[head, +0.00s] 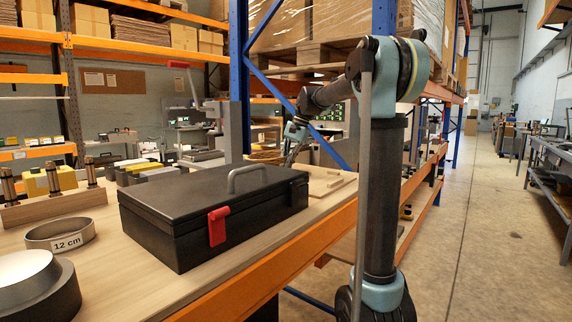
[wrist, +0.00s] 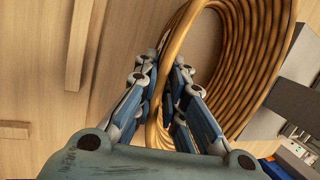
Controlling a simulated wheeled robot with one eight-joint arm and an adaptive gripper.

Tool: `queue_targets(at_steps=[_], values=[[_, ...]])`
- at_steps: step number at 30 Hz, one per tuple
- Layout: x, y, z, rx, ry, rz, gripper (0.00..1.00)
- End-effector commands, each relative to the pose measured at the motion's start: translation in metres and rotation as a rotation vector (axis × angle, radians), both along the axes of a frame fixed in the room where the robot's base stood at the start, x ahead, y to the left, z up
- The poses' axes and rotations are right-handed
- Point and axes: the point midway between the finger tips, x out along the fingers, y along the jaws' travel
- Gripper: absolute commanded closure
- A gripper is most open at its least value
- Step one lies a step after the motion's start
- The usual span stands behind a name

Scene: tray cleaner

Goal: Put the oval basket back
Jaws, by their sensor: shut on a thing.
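The oval basket (wrist: 245,65) is a golden-brown coiled basket, tilted in the wrist view. My gripper (wrist: 165,72) is shut on its rim, with the rim passing between the two blue fingers. In the head view the basket (head: 264,156) shows small behind the black case, with my gripper (head: 290,158) at its right side. The basket's lower side is hidden by the case in the head view, so I cannot tell whether it touches the surface.
A black case (head: 200,215) with a red latch and grey handle stands in front on the bench. A wooden board with strips (head: 335,183) lies to its right. A ring marked 12 cm (head: 60,235) is at the left. A blue rack post (head: 238,80) rises behind.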

Motion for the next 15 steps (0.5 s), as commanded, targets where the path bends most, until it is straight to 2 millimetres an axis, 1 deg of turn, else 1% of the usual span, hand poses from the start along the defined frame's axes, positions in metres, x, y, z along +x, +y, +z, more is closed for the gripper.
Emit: queue_targets(at_steps=[4,5,6,7,8,15], values=[[0.0002,0.0001,-0.0001,0.000,0.000,0.000,1.00],[0.0002,0.0002,-0.0005,0.000,0.000,0.000,0.87],[0.0002,0.0001,-0.0003,0.000,0.000,0.000,0.78],[0.0002,0.0001,-0.0003,0.000,0.000,0.000,0.71],[0.0003,0.0002,-0.0003,0.000,0.000,0.000,0.69],[0.0001,0.0002,-0.0001,0.000,0.000,0.000,0.69]])
